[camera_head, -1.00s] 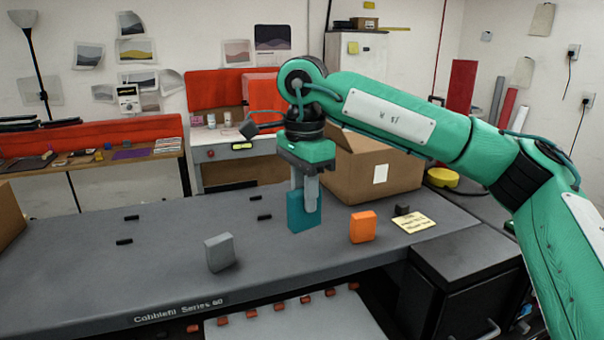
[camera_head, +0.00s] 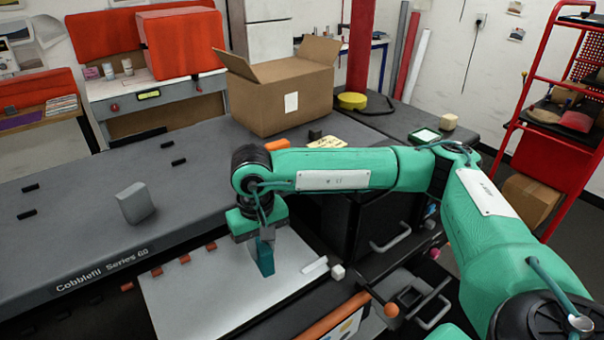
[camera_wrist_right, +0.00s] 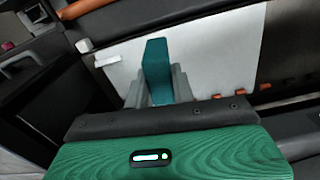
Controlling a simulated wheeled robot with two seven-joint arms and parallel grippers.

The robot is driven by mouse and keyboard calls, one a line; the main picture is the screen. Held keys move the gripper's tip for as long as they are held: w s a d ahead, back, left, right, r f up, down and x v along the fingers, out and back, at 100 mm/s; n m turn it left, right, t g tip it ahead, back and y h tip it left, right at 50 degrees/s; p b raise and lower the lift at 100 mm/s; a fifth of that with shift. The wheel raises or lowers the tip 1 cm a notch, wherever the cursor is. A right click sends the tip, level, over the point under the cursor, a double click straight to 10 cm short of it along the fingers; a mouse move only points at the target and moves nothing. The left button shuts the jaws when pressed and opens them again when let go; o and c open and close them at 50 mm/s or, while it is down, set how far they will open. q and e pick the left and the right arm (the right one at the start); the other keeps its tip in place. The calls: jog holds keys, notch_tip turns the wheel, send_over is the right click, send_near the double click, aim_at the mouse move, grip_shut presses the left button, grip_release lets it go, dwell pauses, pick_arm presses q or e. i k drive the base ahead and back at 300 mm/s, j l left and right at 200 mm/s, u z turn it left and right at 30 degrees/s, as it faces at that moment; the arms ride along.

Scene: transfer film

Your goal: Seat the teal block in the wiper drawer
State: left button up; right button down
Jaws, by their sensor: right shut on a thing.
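The teal block (camera_head: 265,258) hangs upright between the fingers of my right gripper (camera_head: 266,237), over the white panel (camera_head: 190,303) in front of the table. In the right wrist view, the fingers (camera_wrist_right: 159,86) are shut on the teal block (camera_wrist_right: 156,58), which sticks out beyond their tips. The white panel (camera_wrist_right: 215,50) lies behind it there. I cannot tell for sure whether the block touches the panel. No part is clearly marked as the wiper drawer; a dark cabinet with a pull handle (camera_head: 391,240) stands right of the panel. My left gripper is not in view.
A grey block (camera_head: 135,203) stands on the dark table, and an orange block (camera_head: 277,146) is partly hidden behind my right arm. An open cardboard box (camera_head: 280,97) stands at the back. Orange pegs (camera_head: 184,259) line the panel's far edge. A white cube (camera_head: 337,271) is near its right side.

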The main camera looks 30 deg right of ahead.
aim_at(413, 297)
jog(key=k+l, duration=0.1)
jog(key=l, duration=1)
jog(key=k+l+z, duration=0.1)
jog(key=l, duration=0.45)
